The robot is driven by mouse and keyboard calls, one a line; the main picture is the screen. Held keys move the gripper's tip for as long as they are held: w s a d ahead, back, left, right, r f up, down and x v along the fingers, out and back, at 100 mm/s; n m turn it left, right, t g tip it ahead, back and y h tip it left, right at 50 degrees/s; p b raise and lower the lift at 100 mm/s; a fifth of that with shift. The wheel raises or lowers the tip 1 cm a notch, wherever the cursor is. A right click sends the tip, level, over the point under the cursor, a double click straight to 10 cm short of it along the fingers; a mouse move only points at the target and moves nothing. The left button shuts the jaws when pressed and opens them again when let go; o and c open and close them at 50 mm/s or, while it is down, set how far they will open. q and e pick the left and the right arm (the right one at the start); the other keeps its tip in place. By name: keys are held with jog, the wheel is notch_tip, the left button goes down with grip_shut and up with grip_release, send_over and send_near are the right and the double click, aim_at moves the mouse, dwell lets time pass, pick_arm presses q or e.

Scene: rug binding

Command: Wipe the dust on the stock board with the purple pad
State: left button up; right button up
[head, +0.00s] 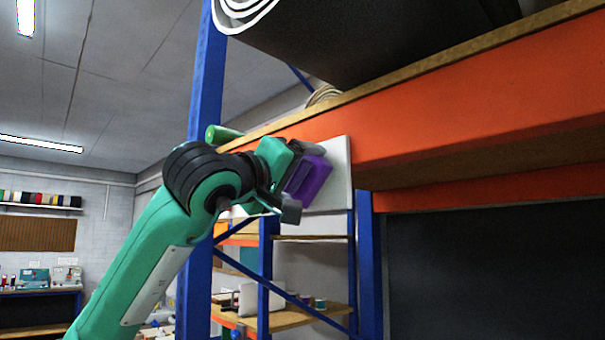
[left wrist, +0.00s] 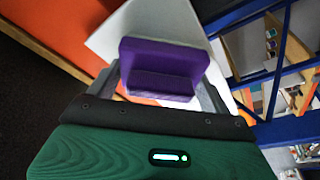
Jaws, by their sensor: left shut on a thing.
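The white stock board (head: 341,176) hangs at the orange shelf beam, and it also shows in the left wrist view (left wrist: 117,35). My left gripper (head: 287,190) is shut on the purple pad (head: 312,180). In the left wrist view the pad (left wrist: 164,62) is between the fingers, in front of the board. I cannot tell whether the pad touches the board. The pad and gripper cover much of the board, and I cannot make out dust on the visible part. My right gripper is not in view.
The orange beam (head: 450,110) runs above and right of the board, with a large dark roll (head: 370,45) over it. A blue upright (head: 205,110) stands behind my arm. Lower wooden shelves (head: 290,318) hold small items.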

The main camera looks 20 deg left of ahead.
pick_arm(q)
jog(key=shift+w+a, duration=0.25)
jog(key=shift+a, duration=0.3)
jog(key=shift+w+a, duration=0.2)
jog(key=shift+a, duration=0.3)
jog(key=w+a+p, duration=0.2)
jog(key=w+a, duration=0.2)
jog(key=a, duration=0.5)
jog(key=shift+a, duration=0.15)
jog(key=shift+s+f, duration=0.1)
jog(key=shift+s, duration=0.1)
jog(key=shift+s+a+b, duration=0.1)
jog(key=shift+s+a, duration=0.25)
jog(key=shift+s, duration=0.5)
jog(key=shift+s+a+b, duration=0.15)
jog(key=shift+s+a, duration=0.2)
jog(key=shift+s, duration=0.45)
jog(key=shift+s+a+b, duration=0.1)
jog(key=shift+s+a, duration=0.25)
jog(key=shift+s, duration=0.5)
